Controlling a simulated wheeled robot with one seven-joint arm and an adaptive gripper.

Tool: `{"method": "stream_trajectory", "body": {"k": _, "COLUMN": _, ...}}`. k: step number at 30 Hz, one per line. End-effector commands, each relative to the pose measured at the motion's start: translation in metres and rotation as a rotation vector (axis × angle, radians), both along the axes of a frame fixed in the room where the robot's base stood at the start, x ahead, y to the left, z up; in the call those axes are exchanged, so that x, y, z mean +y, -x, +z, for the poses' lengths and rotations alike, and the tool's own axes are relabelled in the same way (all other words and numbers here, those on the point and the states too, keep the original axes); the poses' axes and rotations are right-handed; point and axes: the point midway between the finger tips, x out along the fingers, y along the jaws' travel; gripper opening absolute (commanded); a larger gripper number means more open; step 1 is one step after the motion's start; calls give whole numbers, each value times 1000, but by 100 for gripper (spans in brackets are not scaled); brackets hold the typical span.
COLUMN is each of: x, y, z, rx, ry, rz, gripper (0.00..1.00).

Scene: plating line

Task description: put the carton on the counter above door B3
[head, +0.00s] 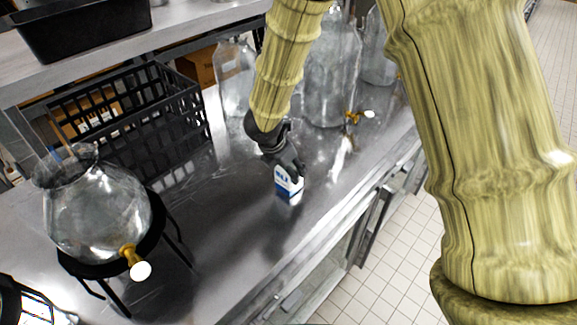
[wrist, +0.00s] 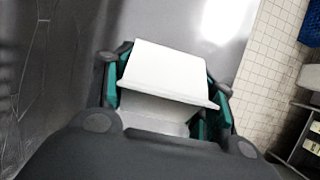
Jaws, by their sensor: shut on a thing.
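The carton is a small white box with a blue band and lettering. In the head view the carton (head: 288,184) is at the lower end of my gripper (head: 286,172), over the steel counter (head: 235,225) near its front edge. In the wrist view my gripper (wrist: 168,97) is shut on the carton (wrist: 165,72), with a green-padded finger on each side of its white top. I cannot tell whether the carton's base touches the counter. No door label is readable in either view, so door B3 cannot be made out.
A glass jar with a tap (head: 95,210) stands on a black stand at the left. A black crate (head: 135,115) is behind it. Large glass bottles (head: 332,75) stand at the back, one with a tap (head: 360,115). Bare counter lies left of the carton. Tiled floor (head: 390,265) lies beyond the edge.

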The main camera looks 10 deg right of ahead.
Motion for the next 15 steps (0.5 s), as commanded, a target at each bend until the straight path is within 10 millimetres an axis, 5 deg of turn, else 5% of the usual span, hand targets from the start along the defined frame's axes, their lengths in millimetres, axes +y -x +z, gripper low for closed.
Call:
{"method": "stream_trajectory", "body": {"k": 12, "x": 0, "y": -1, "z": -5, "rx": -2, "ry": 0, "rz": -1, "gripper": 13}}
{"method": "stream_trajectory", "body": {"k": 13, "x": 0, "y": 0, "z": -5, "rx": -1, "ry": -1, "rz": -1, "gripper": 61}}
{"method": "stream_trajectory", "body": {"k": 15, "x": 0, "y": 0, "z": -4, "rx": -1, "ry": -1, "rz": 0, "gripper": 73}}
